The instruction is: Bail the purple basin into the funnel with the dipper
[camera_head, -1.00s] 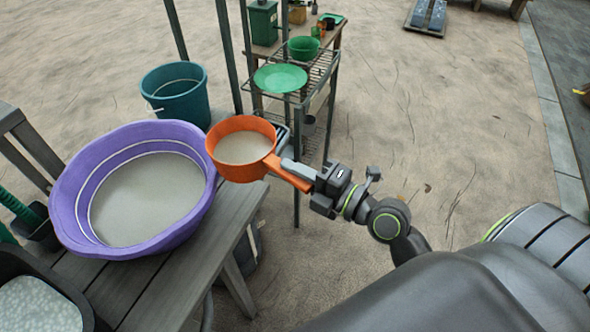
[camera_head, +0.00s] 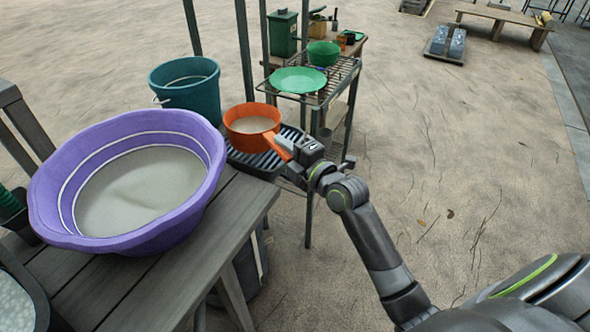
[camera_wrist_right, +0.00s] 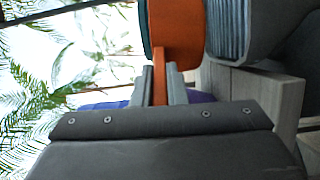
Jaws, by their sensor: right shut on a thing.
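The purple basin (camera_head: 50,205) stands on the wooden bench at the left, holding a grey, clay-like liquid. The orange dipper (camera_head: 251,140) is level and also holds grey liquid. My right gripper (camera_head: 290,147) is shut on the dipper's handle. The dipper is behind and right of the basin, over or beside a dark ribbed tray (camera_head: 243,163); I cannot tell whether they touch. In the right wrist view the dipper (camera_wrist_right: 175,25) is beyond my right gripper's fingers (camera_wrist_right: 158,85). I cannot make out a funnel. My left gripper is not in view.
A teal bucket (camera_head: 190,97) stands behind the basin. A wire rack with a green dish (camera_head: 300,80) and green bowl (camera_head: 323,54) is behind the dipper, its posts close by. A dark tub (camera_head: 20,290) is at front left. The floor at right is open.

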